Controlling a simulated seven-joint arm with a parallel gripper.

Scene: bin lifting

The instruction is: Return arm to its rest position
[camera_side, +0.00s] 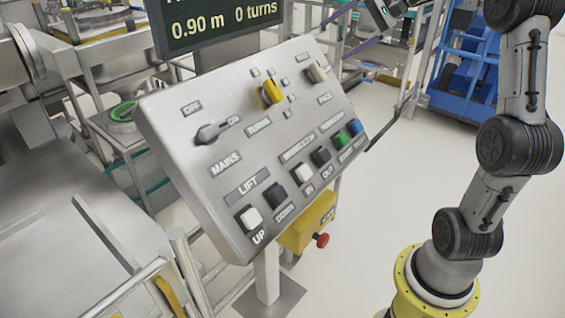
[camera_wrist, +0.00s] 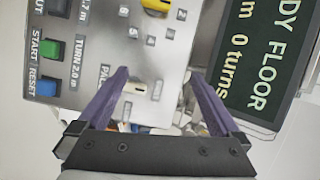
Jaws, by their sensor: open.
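My gripper (camera_wrist: 158,88) is open and empty in the wrist view, its two purple fingers spread apart in front of the control panel's pace knob (camera_wrist: 135,88). In the side view my gripper (camera_side: 372,22) shows only partly at the top edge, behind and above the panel's right end. The grey control panel (camera_side: 215,155) stands tilted on a post. It carries a mains switch (camera_side: 212,132), a yellow turns knob (camera_side: 271,92), a pale pace knob (camera_side: 317,72) and a row of buttons, including a white lift up button (camera_side: 250,218).
A dark display (camera_side: 215,22) reading "0.90 m 0 turns" stands above the panel. A yellow box with a red stop button (camera_side: 322,240) hangs below it. Metal rails (camera_side: 130,285) and machinery fill the left. Pale open floor (camera_side: 390,200) lies between the panel and my arm's base.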

